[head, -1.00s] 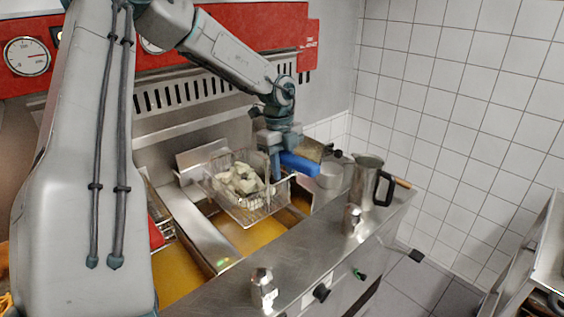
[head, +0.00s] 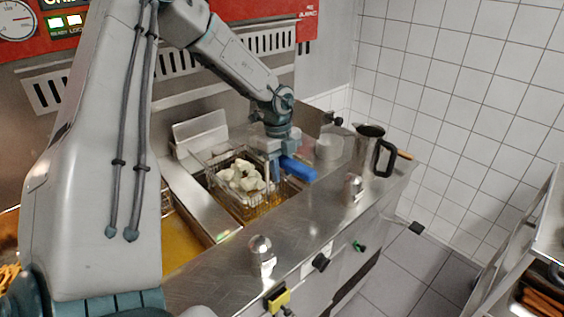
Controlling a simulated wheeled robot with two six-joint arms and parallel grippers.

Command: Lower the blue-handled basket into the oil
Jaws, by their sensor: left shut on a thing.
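The wire basket (head: 222,190) with pale food chunks (head: 240,175) sits low in the right-hand fryer well, its lower part at the oil (head: 267,202). Its blue handle (head: 297,169) points right over the steel counter. My left gripper (head: 277,168) is shut on the handle from above and hides part of it and the basket's right side. How deep the basket stands in the oil is hard to tell. My right gripper is out of view.
A steel jug (head: 366,152) with a black handle and a small shaker (head: 353,187) stand right of the handle. Another shaker (head: 262,250) stands on the front counter. A second oil well (head: 185,245) lies left of the steel divider. A rack (head: 540,240) stands at the right.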

